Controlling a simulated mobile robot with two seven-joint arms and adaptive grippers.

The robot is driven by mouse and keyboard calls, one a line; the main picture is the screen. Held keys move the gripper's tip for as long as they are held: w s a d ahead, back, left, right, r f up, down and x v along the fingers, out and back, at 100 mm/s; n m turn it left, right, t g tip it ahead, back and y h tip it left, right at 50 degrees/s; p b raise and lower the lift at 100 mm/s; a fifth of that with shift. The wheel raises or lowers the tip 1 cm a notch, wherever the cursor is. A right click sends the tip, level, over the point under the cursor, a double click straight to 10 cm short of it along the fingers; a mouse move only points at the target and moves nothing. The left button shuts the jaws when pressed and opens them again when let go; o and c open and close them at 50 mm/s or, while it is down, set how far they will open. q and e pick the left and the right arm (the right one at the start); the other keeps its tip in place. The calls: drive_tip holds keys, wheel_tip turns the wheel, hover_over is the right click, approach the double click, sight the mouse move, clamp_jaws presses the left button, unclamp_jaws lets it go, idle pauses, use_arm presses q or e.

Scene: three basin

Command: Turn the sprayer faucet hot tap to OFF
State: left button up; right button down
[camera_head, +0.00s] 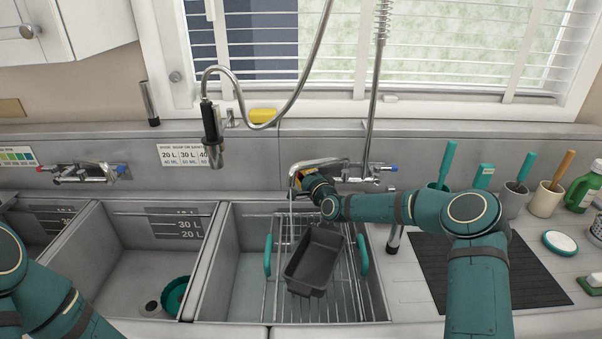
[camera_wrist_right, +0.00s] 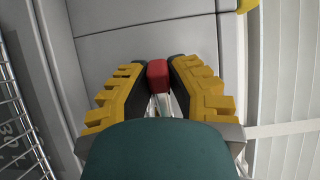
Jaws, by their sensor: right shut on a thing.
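The sprayer faucet (camera_head: 330,162) is fixed to the back wall above the right basin. My right gripper (camera_head: 302,175) reaches its left side and hides the hot tap in the head view. In the right wrist view, the red hot tap handle (camera_wrist_right: 157,74) sits between the two yellow-padded fingers of my right gripper (camera_wrist_right: 157,85), which are shut on it. The blue cold tap (camera_head: 390,167) shows at the faucet's right end. A thin pale stream appears to fall from the spout. Only my left arm's links show at the lower left; its gripper is out of view.
A dark tub (camera_head: 314,260) sits on a wire rack (camera_head: 350,300) in the right basin. The sprayer head (camera_head: 211,120) hangs above the basins. Cups with brushes (camera_head: 548,198) stand on the right counter.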

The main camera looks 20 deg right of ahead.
drive_tip(key=shift+w+a+r+h, duration=0.1)
drive_tip(key=shift+h, duration=0.2)
drive_tip(key=shift+w+a+m+h, duration=0.1)
drive_tip(key=shift+w+m+h, duration=0.15)
drive_tip(key=shift+m+h, duration=0.5)
drive_tip(key=shift+w+m+h, duration=0.2)
drive_tip(key=shift+m+h, duration=0.35)
drive_tip(key=shift+h, duration=0.4)
drive_tip(key=shift+w+d+m+h+b, duration=0.1)
drive_tip(key=shift+w+m+h+b, duration=0.15)
drive_tip(key=shift+m+h, duration=0.45)
drive_tip(key=shift+w+d+m+h+b, duration=0.1)
drive_tip(key=shift+w+m+h+b, duration=0.2)
drive_tip(key=shift+h, duration=0.65)
drive_tip(key=shift+w+m+h+b, duration=0.1)
drive_tip(key=shift+m+h+b, duration=0.25)
drive_tip(key=shift+m+h, duration=0.4)
drive_tip(key=c, duration=0.9)
unclamp_jaws()
drive_tip(key=v, duration=1.2)
drive_tip(key=shift+a, duration=0.15)
